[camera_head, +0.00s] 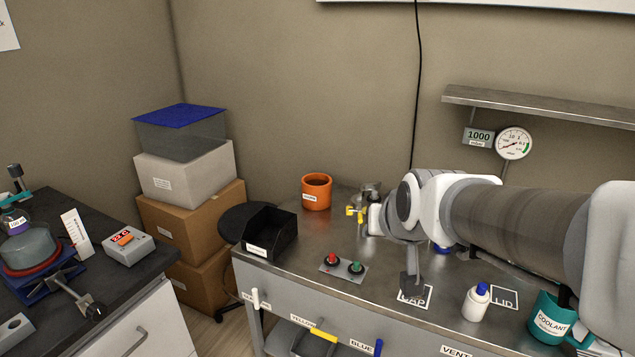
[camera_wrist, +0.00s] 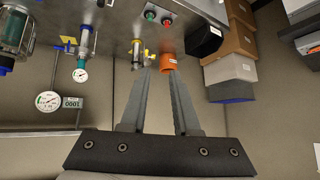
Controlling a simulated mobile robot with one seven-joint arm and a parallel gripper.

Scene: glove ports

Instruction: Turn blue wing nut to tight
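My gripper (camera_wrist: 158,80) is open and empty in the wrist view, its two long grey fingers apart. The orange pot (camera_wrist: 168,62) and a fitting with a yellow handle (camera_wrist: 137,52) appear just beyond the fingertips. In the head view a blue part (camera_head: 441,249) shows low behind my arm, mostly hidden.
A red and green button box (camera_head: 343,267) and a black bin (camera_head: 270,236) stand on the steel bench (camera_head: 310,294). A white bottle (camera_head: 476,303) and teal COOLANT container (camera_head: 551,322) stand at the right. A shelf (camera_head: 540,105) and round gauge (camera_head: 514,143) are on the wall.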

